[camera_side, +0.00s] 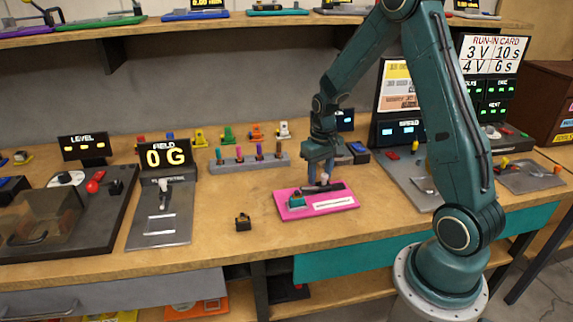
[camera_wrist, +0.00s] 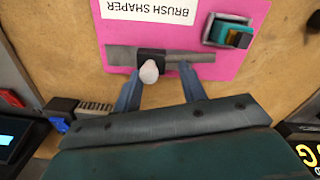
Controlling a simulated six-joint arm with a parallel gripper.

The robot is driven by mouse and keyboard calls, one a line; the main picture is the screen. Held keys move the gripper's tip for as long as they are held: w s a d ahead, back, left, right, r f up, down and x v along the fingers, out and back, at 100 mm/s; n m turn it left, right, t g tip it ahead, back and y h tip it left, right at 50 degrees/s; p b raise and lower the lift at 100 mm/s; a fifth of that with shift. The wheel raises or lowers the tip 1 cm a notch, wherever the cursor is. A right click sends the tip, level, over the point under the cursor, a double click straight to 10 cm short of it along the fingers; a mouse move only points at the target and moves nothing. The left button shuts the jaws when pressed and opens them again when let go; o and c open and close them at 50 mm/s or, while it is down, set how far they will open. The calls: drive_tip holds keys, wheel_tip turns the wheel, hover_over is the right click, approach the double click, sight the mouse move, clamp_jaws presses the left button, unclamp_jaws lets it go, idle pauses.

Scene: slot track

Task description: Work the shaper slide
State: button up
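The pink base (camera_side: 348,205) lies on the bench, and its "BRUSH SHAPER" label (camera_wrist: 150,10) shows in the wrist view. A grey slot track (camera_wrist: 200,58) runs along it. The slide, a black block (camera_wrist: 152,57) with a pale rounded knob (camera_wrist: 149,71), sits in the track, left of its middle in the wrist view. A teal and black part (camera_wrist: 230,34) stands beside the track. My gripper (camera_wrist: 159,72) is open, fingers pointing down over the track. The knob lies between the fingers, nearer the left one; contact cannot be told. The side view shows my gripper (camera_side: 318,176) low over the base.
A grey rack with several coloured pegs (camera_side: 245,163) stands behind the base to the left. A small black block (camera_side: 243,222) lies on the bench to the left. A grey panel (camera_side: 405,175) is at the right. Bare wood lies in front of the base.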

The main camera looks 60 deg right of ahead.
sight(319, 186)
drive_tip(key=shift+r, duration=0.15)
wheel_tip(319, 186, up, 14)
drive_tip(key=shift+f, duration=0.25)
idle(0.7)
drive_tip(key=s+a+r+n+t, duration=0.2)
drive_tip(key=s+a+r+t, duration=0.1)
drive_tip(key=s+a+r, duration=0.6)
drive_tip(key=s+a+n+t, duration=0.2)
drive_tip(key=s+a, duration=0.6)
drive_tip(key=shift+s+a+n+t, duration=0.25)
drive_tip(key=shift+n+t, duration=0.05)
drive_tip(key=shift+n, duration=0.1)
drive_tip(key=shift+w, duration=0.15)
